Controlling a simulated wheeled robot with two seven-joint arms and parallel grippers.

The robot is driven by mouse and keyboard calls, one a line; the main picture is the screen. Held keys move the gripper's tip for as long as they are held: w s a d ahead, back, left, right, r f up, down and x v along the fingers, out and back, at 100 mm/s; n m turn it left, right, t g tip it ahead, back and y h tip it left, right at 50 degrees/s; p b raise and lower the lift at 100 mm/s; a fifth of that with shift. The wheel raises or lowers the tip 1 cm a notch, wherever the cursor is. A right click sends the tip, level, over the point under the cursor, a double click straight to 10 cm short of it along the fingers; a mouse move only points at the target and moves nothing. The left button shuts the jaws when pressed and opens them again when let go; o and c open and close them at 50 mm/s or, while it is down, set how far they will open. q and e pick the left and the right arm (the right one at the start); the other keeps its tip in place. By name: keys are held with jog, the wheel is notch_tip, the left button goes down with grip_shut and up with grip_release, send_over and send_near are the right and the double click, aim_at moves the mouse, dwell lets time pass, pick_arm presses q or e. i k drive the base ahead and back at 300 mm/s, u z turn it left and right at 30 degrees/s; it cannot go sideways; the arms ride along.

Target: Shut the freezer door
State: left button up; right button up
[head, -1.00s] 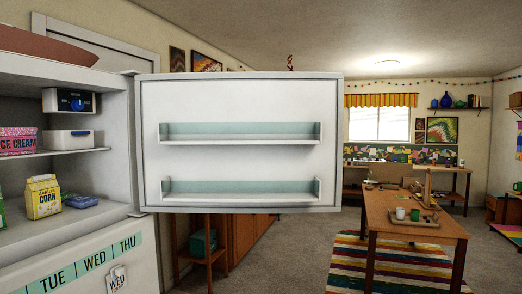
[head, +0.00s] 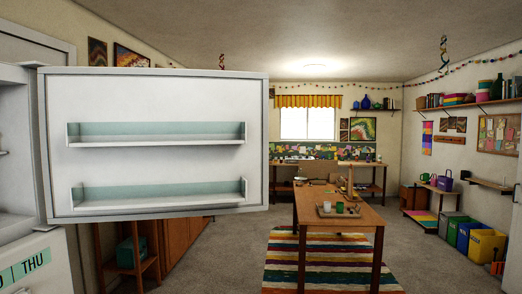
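The freezer door (head: 155,100) stands wide open in the head view, left of centre. Its inner face, with two empty pale-green-backed shelves, is turned toward me. It hinges at its left side on the white freezer (head: 16,190), of which only a strip shows at the left edge. The freezer's inside is mostly out of the picture. Below the freezer opening, part of a front with a green day label (head: 32,263) shows. Neither of my grippers is in view.
A wooden table (head: 338,216) with a tray and cups stands ahead on a striped rug (head: 285,262). Low wooden cabinets (head: 180,242) run behind the door. Coloured bins (head: 487,245) stand along the right wall. Grey floor is open right of the table.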

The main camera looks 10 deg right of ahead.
aim_at(117, 144)
jog(key=z, duration=0.9)
jog(key=i, duration=4.85)
jog(key=u, duration=4.6)
jog(key=i, duration=0.9)
jog(key=z, duration=0.8)
